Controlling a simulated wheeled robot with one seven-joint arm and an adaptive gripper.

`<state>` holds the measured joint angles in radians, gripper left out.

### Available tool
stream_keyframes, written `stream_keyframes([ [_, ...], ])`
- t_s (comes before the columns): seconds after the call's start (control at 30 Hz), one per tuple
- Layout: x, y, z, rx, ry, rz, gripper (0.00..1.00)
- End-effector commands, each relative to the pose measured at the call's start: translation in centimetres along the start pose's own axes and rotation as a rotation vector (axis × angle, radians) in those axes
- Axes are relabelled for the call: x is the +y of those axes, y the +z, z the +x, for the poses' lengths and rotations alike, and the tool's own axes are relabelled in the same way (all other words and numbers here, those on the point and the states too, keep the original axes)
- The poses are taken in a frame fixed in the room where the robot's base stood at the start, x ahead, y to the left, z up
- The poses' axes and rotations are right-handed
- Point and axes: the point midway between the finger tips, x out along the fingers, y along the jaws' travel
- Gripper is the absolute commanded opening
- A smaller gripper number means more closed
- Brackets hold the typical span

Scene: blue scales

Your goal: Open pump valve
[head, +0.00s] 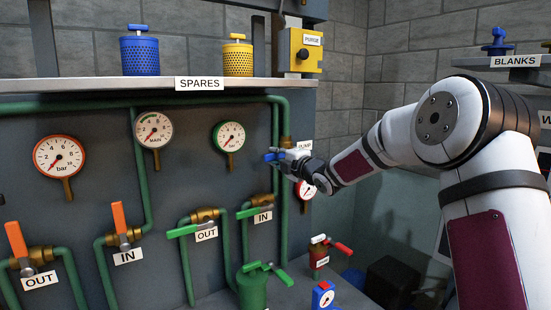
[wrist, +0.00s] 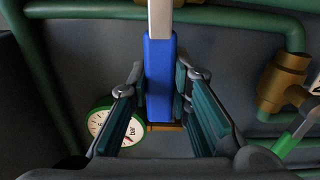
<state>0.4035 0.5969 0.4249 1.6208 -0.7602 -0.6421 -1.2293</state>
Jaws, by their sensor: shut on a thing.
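The pump valve has a blue lever handle (head: 271,156), whose end shows just left of my gripper (head: 284,160) in the head view. The handle lies roughly level, across a vertical green pipe. A partly covered label ending in "UMP" (head: 305,145) is just above my gripper. In the wrist view the blue sleeve of the handle (wrist: 159,75) stands between the two fingers of my gripper (wrist: 160,92), which are shut on it. Its bare metal part runs out at the top edge. My gripper and wrist hide most of the valve body.
Orange-handled valves (head: 118,220) and green-handled IN and OUT valves (head: 203,222) are left of and below my gripper. Gauges (head: 229,136) line the panel. A SPARES shelf (head: 150,84) is above. A red-handled valve (head: 320,250) stands on the bench below.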

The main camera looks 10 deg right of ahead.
Motion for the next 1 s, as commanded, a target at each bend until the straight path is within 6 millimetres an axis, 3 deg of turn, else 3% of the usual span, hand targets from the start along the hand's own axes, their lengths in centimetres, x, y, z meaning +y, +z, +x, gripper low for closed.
stream_keyframes([
  [1.0,-5.8,2.1,0.2,-0.002,0.0,-0.723,0.0],
])
